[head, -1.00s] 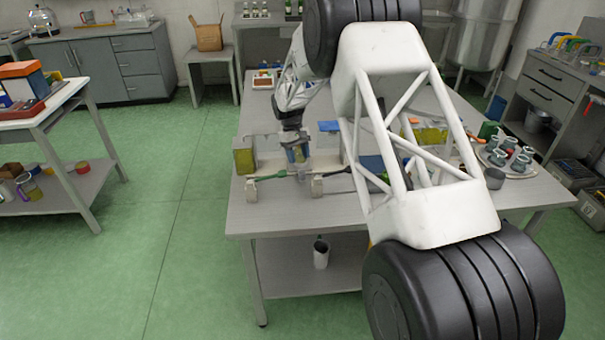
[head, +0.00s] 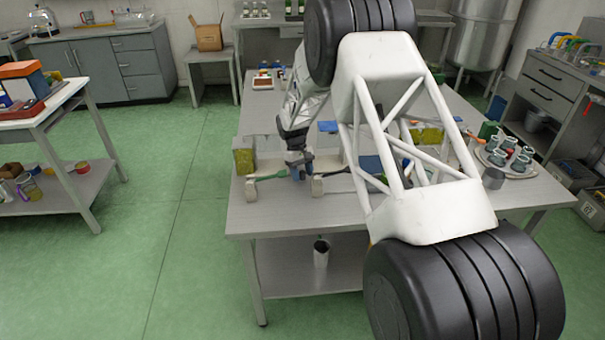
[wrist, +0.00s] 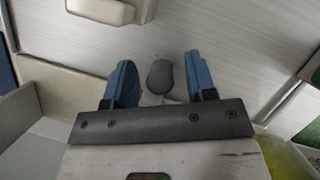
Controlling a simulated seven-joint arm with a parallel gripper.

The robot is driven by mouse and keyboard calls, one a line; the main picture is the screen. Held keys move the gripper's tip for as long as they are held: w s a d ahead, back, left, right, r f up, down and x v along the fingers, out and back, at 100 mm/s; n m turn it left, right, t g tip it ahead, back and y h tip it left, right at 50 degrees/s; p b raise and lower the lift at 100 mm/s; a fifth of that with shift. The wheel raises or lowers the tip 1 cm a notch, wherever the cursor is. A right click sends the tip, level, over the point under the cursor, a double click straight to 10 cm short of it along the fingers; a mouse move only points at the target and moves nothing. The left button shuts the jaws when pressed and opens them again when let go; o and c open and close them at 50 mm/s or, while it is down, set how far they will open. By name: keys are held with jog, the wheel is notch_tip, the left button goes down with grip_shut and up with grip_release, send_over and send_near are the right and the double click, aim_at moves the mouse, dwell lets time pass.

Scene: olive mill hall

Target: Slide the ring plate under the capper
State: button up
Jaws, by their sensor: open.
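My gripper (head: 298,173) is low over the near left part of the grey table, between two small pale blocks. In the wrist view its blue fingers (wrist: 157,84) are apart. A dark grey rounded knob or handle end (wrist: 160,76) shows in the gap between them, apart from both fingers as far as I can see. I cannot tell whether it belongs to the ring plate. Neither the ring plate nor the capper can be made out for certain; my arm and gripper hide part of this area.
Pale blocks stand left (head: 251,189) and right (head: 317,187) of my gripper. A yellow-green box (head: 243,158) stands behind left. A tray of cups (head: 522,170) is far right. The table's front strip is clear.

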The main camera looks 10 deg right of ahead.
grip_shut()
jog(key=shift+d, duration=2.1)
grip_release()
jog(key=v, duration=0.7)
jog(key=shift+w+r, duration=0.15)
jog(key=shift+r, duration=0.2)
jog(key=shift+a, duration=0.1)
